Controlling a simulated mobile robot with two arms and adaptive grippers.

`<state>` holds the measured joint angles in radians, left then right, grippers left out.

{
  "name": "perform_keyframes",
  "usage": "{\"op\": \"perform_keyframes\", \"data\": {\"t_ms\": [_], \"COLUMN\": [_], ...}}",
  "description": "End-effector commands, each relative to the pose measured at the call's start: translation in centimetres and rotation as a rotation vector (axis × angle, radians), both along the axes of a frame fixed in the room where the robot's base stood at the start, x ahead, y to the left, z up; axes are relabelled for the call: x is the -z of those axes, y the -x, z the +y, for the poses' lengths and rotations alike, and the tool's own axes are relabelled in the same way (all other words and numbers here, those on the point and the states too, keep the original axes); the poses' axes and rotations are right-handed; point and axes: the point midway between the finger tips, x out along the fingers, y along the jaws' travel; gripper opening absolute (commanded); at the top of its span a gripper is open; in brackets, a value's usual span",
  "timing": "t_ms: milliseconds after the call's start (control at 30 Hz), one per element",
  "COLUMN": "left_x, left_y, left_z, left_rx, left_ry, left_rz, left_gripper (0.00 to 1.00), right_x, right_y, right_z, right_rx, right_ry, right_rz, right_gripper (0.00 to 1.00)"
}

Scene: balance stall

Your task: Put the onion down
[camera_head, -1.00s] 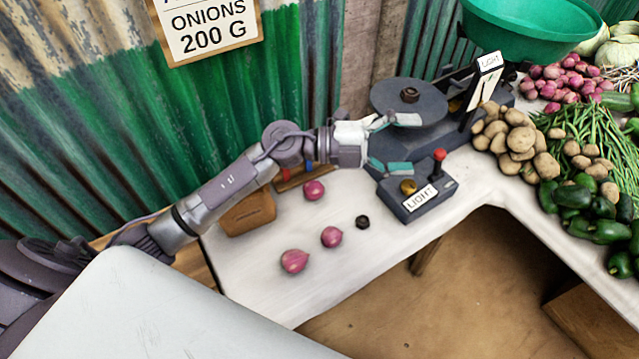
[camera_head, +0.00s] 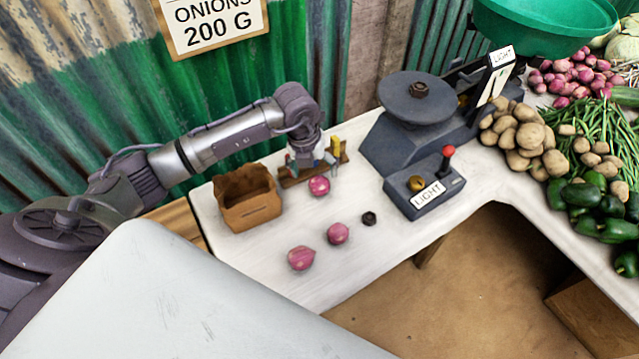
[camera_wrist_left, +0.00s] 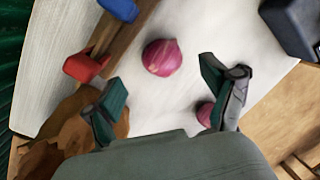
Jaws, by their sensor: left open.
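Three red onions lie on the white table: one (camera_head: 319,186) near my left gripper, one (camera_head: 338,233) in the middle and one (camera_head: 301,258) nearest the front. My left gripper (camera_head: 312,164) is open and empty, pointing down beside the wooden rack, just behind the rearmost onion. In the left wrist view, one onion (camera_wrist_left: 162,57) lies clear ahead of the open fingers (camera_wrist_left: 165,98). Another onion (camera_wrist_left: 204,114) is partly hidden by the right-hand finger. My right gripper is out of view.
A brown paper bag (camera_head: 250,206) stands left of the onions. The scale's round pan (camera_head: 405,106) bears a dark knob-like piece. A small black piece (camera_head: 369,218) lies on the table. Potatoes (camera_head: 510,135) lie right.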

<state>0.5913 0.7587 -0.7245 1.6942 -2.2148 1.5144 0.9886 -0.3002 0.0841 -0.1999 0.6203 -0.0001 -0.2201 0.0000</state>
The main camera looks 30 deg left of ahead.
Motion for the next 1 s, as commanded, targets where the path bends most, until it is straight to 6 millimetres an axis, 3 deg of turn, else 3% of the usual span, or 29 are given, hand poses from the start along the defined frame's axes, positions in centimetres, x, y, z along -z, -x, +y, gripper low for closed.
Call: {"op": "perform_keyframes", "data": {"t_ms": [200,500,767,1000], "left_x": [1.5,5.5,5.9,5.9], "left_y": [-0.2,-0.8,-0.9,-0.9], "left_z": [-0.3,-0.7,-0.7,-0.7], "left_rx": [0.001,0.000,0.002,0.002], "left_ry": [0.002,0.002,0.001,0.001], "left_rz": [0.001,0.000,-0.002,-0.002], "left_gripper": [0.85,0.85,0.85,0.48], "right_x": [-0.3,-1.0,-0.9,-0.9], "right_y": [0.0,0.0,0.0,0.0], "right_z": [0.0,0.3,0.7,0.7], "right_rx": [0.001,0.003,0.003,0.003], "right_ry": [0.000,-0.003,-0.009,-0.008], "right_rz": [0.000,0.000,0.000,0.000], "right_gripper": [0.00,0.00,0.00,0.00]}}
